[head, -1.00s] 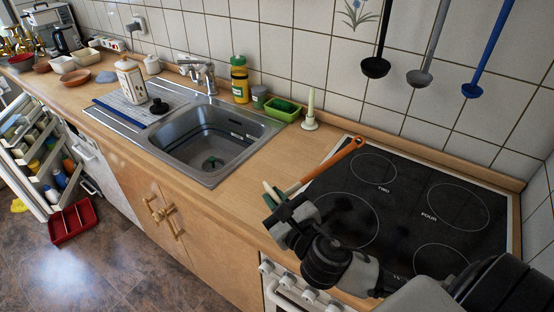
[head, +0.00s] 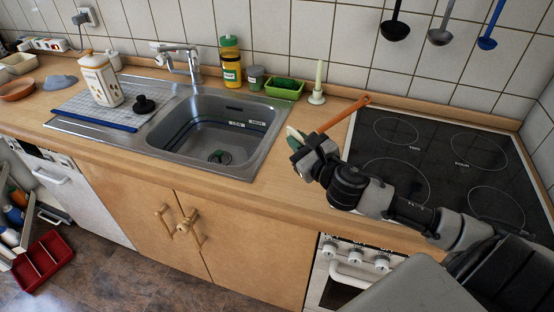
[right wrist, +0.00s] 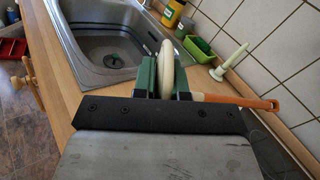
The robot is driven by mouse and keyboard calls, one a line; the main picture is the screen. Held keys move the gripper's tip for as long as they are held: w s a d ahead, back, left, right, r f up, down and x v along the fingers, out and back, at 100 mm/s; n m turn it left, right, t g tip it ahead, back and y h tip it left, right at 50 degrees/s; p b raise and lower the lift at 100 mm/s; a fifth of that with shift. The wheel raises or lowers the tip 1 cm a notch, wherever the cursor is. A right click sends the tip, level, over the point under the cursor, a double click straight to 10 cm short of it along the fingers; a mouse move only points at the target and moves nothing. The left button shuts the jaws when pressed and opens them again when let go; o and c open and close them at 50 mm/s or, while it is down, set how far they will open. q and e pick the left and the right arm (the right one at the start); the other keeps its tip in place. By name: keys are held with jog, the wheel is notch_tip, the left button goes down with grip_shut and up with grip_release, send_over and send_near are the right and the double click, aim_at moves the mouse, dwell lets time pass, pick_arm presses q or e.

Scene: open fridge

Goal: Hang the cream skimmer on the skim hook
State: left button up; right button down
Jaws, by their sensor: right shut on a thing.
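My right gripper (head: 298,138) is shut on the cream skimmer, above the counter between the sink and the hob. The skimmer has a pale cream head, seen nearly edge-on between the green fingers in the right wrist view (right wrist: 168,62). Its orange-brown handle (head: 345,112) points right and away, toward the wall; it also shows in the right wrist view (right wrist: 240,100). The skim hook cannot be made out. A black ladle (head: 395,30), a grey ladle (head: 440,36) and a blue one (head: 488,42) hang on the tiled wall, their upper ends cut off. My left gripper is out of view.
The sink (head: 262,150) lies left of my gripper, the black hob (head: 440,205) right. A cream candle-like holder (head: 318,85), a green box (head: 285,88) and a yellow bottle (head: 231,65) stand at the back. A red tray (head: 42,260) lies on the floor.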

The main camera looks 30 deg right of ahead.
jog(key=w+a+f, duration=0.1)
jog(key=a, duration=0.1)
jog(key=w+a+f, duration=0.1)
jog(key=a+f, duration=0.1)
jog(key=a, duration=0.1)
jog(key=w+a+f, duration=0.1)
jog(key=a+f, duration=0.1)
jog(key=a, duration=0.1)
jog(key=shift+w+a+f, duration=0.15)
jog(key=shift+w+a, duration=0.05)
jog(key=shift+w, duration=0.05)
jog(key=shift+f+b, duration=0.4)
jog(key=shift+f, duration=1.65)
jog(key=c, duration=1.2)
grip_release()
jog(key=shift+f, duration=0.15)
jog(key=shift+o, duration=0.2)
